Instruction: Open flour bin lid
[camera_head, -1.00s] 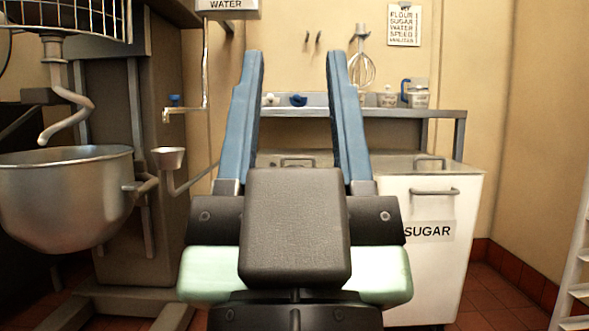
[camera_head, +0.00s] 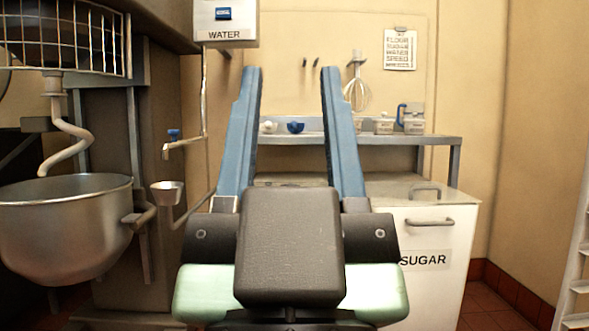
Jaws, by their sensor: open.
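My gripper (camera_head: 292,72) is open and empty in the middle of the head view, its two blue fingers pointing up and away. Between the fingers, below the back shelf, a strip of a grey bin lid (camera_head: 290,180) shows. This bin is left of the white sugar bin; its front and any label are hidden behind my gripper, so I cannot confirm it is the flour bin. The lid looks shut, and its handle is hard to make out. I cannot see the fingers touching it.
The white sugar bin (camera_head: 440,232), with a shut lid, stands at the right. A metal shelf (camera_head: 400,139) holds measuring cups and jugs (camera_head: 411,120) behind. A mixer bowl (camera_head: 65,225) and water pipe with a small cup (camera_head: 167,192) are at the left. Red floor shows at the right.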

